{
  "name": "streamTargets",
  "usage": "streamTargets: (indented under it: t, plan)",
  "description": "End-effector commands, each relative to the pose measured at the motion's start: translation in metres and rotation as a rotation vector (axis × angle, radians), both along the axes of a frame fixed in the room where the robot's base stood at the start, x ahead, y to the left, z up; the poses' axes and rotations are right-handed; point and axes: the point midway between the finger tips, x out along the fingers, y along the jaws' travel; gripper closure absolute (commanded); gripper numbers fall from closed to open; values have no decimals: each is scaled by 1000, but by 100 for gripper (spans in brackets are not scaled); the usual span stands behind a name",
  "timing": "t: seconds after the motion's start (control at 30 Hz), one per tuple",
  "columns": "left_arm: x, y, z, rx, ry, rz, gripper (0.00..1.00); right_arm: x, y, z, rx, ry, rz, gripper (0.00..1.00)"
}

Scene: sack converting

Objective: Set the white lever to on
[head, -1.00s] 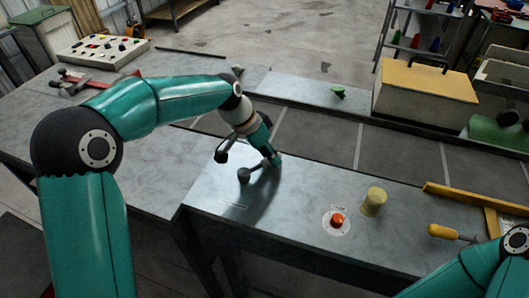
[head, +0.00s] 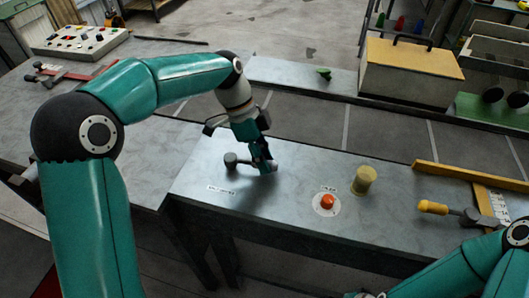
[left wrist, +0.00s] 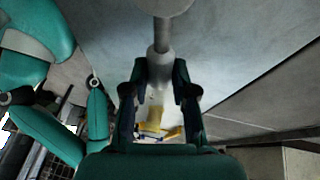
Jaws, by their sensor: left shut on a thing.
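The lever's dark round hub (head: 231,160) stands on the metal bench top, and its arm points right, toward my left gripper. My left gripper (head: 268,167) is shut on the lever's far end, low over the bench. In the left wrist view, the pale grey lever handle (left wrist: 160,65) sits between the fingers, with a thin rod leading to the hub (left wrist: 164,5) at the top edge. A small label (head: 222,189) lies in front of the hub; I cannot read it.
An orange button (head: 327,202) on a white disc and a yellow cylinder (head: 364,180) stand right of the lever. A yellow-handled tool (head: 432,207) lies further right, near a yellow rail (head: 465,174). A yellow-topped box (head: 414,75) stands behind. Bench space between gripper and button is clear.

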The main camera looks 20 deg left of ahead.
Motion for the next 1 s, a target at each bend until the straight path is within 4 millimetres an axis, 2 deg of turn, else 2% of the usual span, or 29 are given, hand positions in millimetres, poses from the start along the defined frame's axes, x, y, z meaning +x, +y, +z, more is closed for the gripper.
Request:
streamTargets:
  t: [0.3, 0.73, 0.77, 0.8, 0.9, 1.0]
  plan:
    - [-6, 1, 0, 2, -5, -90, 100, 0, 0, 0, 0, 0, 0, 47]
    - [-8, 1, 0, 2, -4, -98, 100, 0, 0, 0, 0, 0, 0, 47]
    - [-8, 1, 0, 2, -4, -98, 68, 0, 0, 0, 0, 0, 0, 47]
    - [-8, 1, 0, 2, -3, -97, 62, 0, 0, 0, 0, 0, 0, 47]
    - [-8, 1, 0, 1, -3, -96, 48, 0, 0, 0, 0, 0, 0, 47]
    - [-8, 1, 0, 2, -3, -95, 48, 0, 0, 0, 0, 0, 0, 47]
